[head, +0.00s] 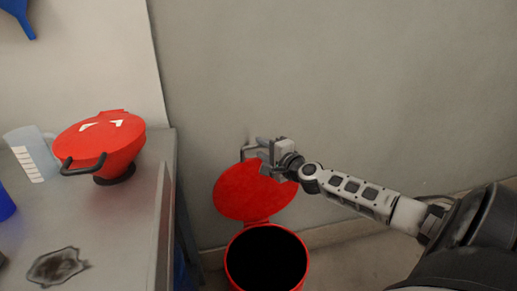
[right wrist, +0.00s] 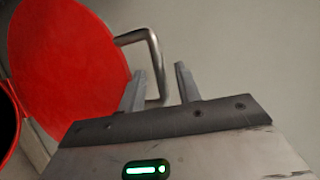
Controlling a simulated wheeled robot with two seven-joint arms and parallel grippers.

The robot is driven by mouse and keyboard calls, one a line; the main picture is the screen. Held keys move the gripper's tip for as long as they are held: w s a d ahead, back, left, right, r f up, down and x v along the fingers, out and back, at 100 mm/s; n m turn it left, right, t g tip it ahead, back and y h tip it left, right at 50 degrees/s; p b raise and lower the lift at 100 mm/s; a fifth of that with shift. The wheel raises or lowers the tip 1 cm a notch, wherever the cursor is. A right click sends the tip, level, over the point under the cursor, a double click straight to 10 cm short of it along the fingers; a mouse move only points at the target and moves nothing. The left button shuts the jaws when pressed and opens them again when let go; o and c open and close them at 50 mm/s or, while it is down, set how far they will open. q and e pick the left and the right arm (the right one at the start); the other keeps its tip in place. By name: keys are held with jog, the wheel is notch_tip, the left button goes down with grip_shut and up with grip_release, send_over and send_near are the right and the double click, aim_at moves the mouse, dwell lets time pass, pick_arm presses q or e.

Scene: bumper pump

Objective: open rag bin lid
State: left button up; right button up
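The red rag bin (head: 230,271) stands on the floor with its round red lid (head: 240,192) raised toward the wall, and its dark opening shows. The lid also shows in the right wrist view (right wrist: 62,65). Its metal handle (right wrist: 152,48) sticks out from the lid's edge. My right gripper (head: 257,152) is at the lid's top edge by the handle. In the wrist view its two fingers (right wrist: 161,85) are apart, with the handle's bar between them; I cannot tell if either touches it. My left gripper is not in view.
A metal table (head: 130,235) stands at the left, its edge close to the bin. On it are a red lidded container (head: 120,150) with a black handle, a clear measuring jug (head: 30,150) and a dark stain or rag (head: 57,266). A wall is behind the bin.

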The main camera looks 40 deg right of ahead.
jog(key=shift+w+d+f, duration=0.1)
jog(key=shift+w+f, duration=0.1)
jog(key=shift+w, duration=1.05)
